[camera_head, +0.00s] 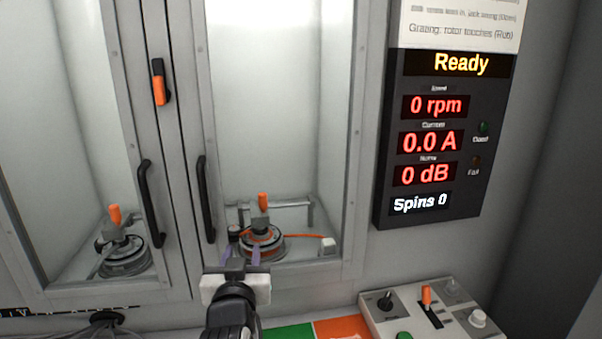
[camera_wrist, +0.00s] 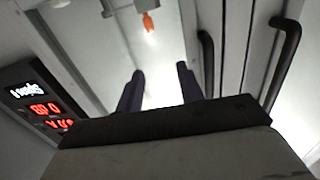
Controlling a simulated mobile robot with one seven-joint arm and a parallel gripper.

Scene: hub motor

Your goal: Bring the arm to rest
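My gripper (camera_head: 244,252) shows at the lower middle of the head view, in front of the right cabinet window. Its two purple fingers stand apart, and in the wrist view (camera_wrist: 160,85) nothing shows between them. Behind it in the head view is a hub motor (camera_head: 262,242) with an orange knob on top and an orange cable, inside the right compartment. The gripper hides part of its lower left side. I cannot tell the exact distance between them. The rest of my arm is mostly out of view.
A second motor (camera_head: 124,257) sits in the left compartment. Black door handles (camera_head: 150,203) and an orange latch (camera_head: 159,83) stick out. The display (camera_head: 440,140) reads Ready, 0 rpm, 0.0 A, 0 dB, Spins 0. A control box (camera_head: 460,325) with switches is at lower right, beside green and orange pads (camera_head: 341,329).

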